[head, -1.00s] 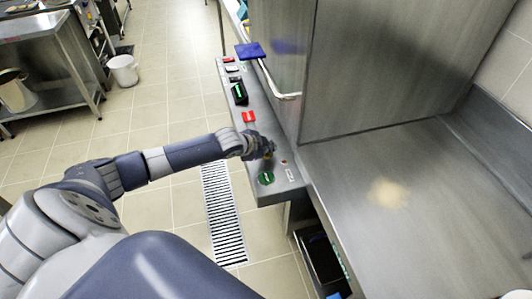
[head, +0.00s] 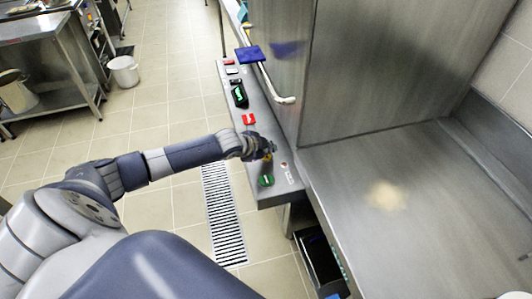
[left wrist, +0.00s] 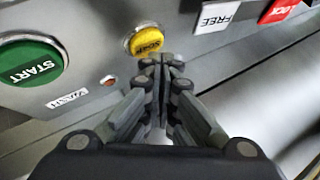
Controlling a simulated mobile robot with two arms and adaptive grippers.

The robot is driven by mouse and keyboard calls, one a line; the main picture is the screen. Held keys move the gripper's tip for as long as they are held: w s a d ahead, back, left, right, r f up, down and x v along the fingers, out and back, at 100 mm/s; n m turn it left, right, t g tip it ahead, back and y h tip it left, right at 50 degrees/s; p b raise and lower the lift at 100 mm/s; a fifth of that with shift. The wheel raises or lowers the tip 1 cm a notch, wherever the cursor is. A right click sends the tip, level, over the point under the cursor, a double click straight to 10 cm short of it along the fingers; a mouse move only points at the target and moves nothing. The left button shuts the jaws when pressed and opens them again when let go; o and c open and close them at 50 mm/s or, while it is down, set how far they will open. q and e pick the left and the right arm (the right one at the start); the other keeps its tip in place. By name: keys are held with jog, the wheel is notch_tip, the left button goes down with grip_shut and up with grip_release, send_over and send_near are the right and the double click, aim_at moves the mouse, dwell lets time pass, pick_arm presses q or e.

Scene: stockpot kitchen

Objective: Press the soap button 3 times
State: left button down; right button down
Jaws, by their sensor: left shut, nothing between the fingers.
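The yellow soap button (left wrist: 147,41) sits on the metal control panel (left wrist: 105,75) in the left wrist view, with dark lettering on its face. A small yellow spot by my fingertips shows in the head view (head: 268,157). My left gripper (left wrist: 163,64) is shut and empty, its fingertips at the lower right edge of the button. In the head view my left gripper (head: 268,148) is over the near part of the panel. I cannot tell whether the fingertips touch the button or how deep it is pressed. My right gripper is not in view.
A green START button (left wrist: 30,62) is left of the soap button, with a small orange light (left wrist: 108,80) between them. A steel counter (head: 440,220) stands right of the panel.

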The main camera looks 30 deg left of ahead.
aim_at(268, 157)
pick_arm(q)
jog(key=shift+r, duration=0.25)
notch_tip(268, 157, up, 5)
jog(key=p, duration=0.5)
jog(key=shift+f, duration=0.1)
dwell(0.3)
jog(key=shift+d, duration=0.1)
dwell(0.3)
